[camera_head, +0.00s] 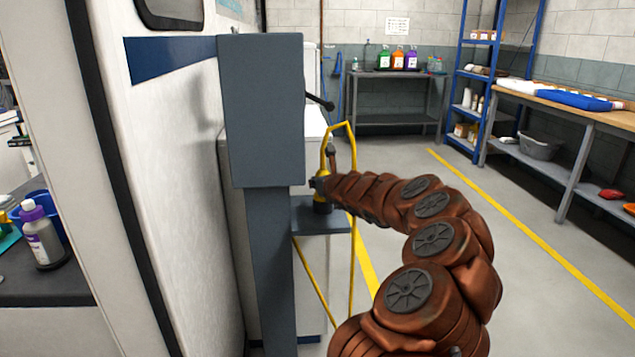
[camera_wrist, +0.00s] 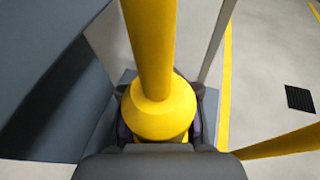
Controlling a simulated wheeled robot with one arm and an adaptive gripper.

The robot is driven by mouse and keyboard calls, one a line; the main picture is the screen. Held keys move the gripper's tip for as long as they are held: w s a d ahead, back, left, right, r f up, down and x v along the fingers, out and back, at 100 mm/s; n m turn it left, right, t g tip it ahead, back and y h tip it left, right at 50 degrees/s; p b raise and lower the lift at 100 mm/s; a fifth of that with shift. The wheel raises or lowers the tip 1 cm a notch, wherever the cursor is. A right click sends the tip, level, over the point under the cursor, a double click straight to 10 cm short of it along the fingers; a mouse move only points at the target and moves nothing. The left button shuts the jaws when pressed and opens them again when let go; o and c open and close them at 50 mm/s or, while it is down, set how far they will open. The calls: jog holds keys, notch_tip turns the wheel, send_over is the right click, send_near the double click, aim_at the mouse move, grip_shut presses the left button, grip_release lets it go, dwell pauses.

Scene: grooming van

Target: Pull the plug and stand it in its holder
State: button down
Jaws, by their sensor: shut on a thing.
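My gripper (camera_head: 320,186) is shut on the yellow plug (camera_head: 324,165), beside the grey post. The plug is upright, with its cable leaving the top, looping over and hanging down below. Its lower end is at the small grey holder shelf (camera_head: 335,229) on the post, with a dark ring around its base. I cannot tell if the plug is seated there or just above it. In the wrist view the yellow plug (camera_wrist: 160,117) is between my dark fingers, with the shelf partly visible beneath. The plug's lower end is hidden there.
A grey box (camera_head: 262,110) sits on the post (camera_head: 270,270), close to the white van (camera_head: 185,150). A dark lever (camera_head: 320,102) sticks out behind the box. A workbench (camera_head: 585,115) and blue rack (camera_head: 470,90) stand at right. The floor between is clear.

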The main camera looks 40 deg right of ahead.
jog(key=shift+f, duration=0.15)
jog(key=c, duration=0.8)
grip_release()
jog(key=shift+o, duration=0.2)
jog(key=v, duration=1.2)
